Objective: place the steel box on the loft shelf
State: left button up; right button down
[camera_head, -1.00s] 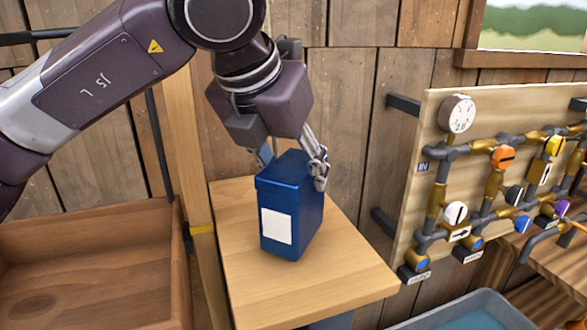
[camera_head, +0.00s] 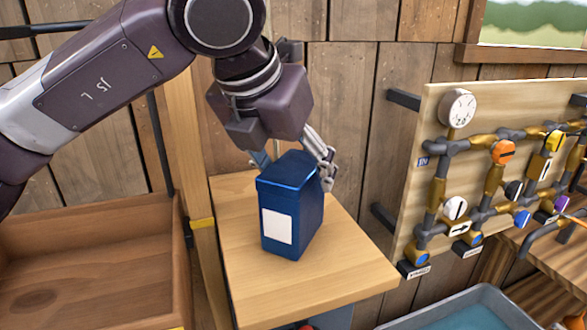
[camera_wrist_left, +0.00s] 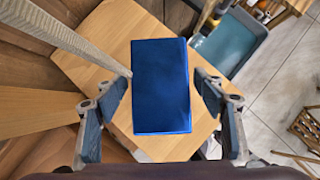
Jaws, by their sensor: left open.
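The steel box is a dark blue box (camera_head: 290,205) with a white label on its front, standing upright on a light wood shelf (camera_head: 340,270). In the left wrist view the blue box (camera_wrist_left: 160,86) lies between the spread fingers, with a gap on each side. My left gripper (camera_head: 292,170) is open at the top of the box, one finger at each side. It also shows in the left wrist view (camera_wrist_left: 165,105). My right gripper is not in view.
A board with pipes, valves and a gauge (camera_head: 458,108) stands to the right. A grey-blue tub (camera_head: 480,300) is at the lower right. An open wooden crate (camera_head: 90,260) is at the left, beside a wooden post (camera_head: 190,150). The shelf is clear in front of the box.

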pick_arm(q)
jog(key=shift+r, duration=0.25)
jog(key=b+v, duration=0.3)
jog(key=v, duration=0.8)
jog(key=shift+s+r, duration=0.25)
